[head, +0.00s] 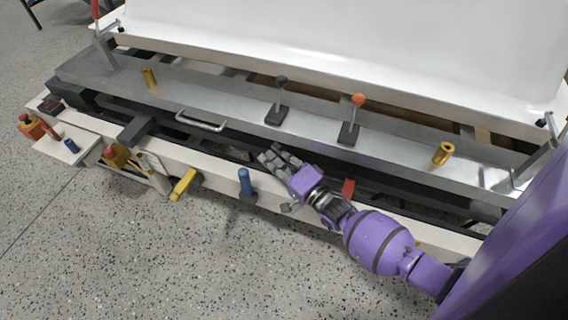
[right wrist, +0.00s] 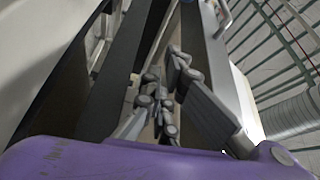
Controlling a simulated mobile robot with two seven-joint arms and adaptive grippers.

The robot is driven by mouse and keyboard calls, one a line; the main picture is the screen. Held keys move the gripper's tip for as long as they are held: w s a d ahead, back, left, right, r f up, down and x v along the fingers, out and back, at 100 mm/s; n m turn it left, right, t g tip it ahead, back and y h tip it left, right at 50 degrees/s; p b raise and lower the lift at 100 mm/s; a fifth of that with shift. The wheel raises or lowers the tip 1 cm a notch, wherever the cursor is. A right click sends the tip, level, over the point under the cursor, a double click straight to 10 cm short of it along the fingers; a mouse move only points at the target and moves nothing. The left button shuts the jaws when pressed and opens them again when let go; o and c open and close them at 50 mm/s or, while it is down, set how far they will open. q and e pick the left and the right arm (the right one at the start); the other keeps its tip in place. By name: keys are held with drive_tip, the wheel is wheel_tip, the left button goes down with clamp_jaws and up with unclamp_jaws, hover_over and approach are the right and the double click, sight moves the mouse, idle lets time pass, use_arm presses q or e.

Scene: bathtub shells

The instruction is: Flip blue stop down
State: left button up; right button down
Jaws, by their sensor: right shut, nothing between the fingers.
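The blue stop (head: 245,182) stands roughly upright at the front edge of the pale front rail, near the middle of the head view. My right gripper (head: 270,157) is just beyond it and slightly to its right, over the dark gap between the front rail and the metal beam. A small space shows between the gripper and the stop. In the right wrist view the gripper's fingers (right wrist: 160,98) are drawn together with nothing held. I cannot make out the blue stop clearly in that view. My left gripper is not in view.
A yellow stop (head: 183,184) is left of the blue one, and a red stop (head: 347,188) is right. Black (head: 281,85) and orange (head: 358,100) levers rise from the metal beam, which has a handle (head: 200,124). The white shell (head: 350,35) stands behind. Floor in front is clear.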

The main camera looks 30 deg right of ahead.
drive_tip(key=a, duration=0.2)
drive_tip(key=shift+a+f, duration=0.25)
drive_tip(key=shift+a, duration=0.1)
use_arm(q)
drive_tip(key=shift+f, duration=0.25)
use_arm(e)
drive_tip(key=shift+s+a, duration=0.25)
drive_tip(key=shift+a, duration=0.25)
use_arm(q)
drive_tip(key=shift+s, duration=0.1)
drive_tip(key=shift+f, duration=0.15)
use_arm(e)
drive_tip(key=shift+s+a+n, duration=0.2)
drive_tip(key=shift+a+n, duration=0.05)
drive_tip(key=shift+n, duration=0.15)
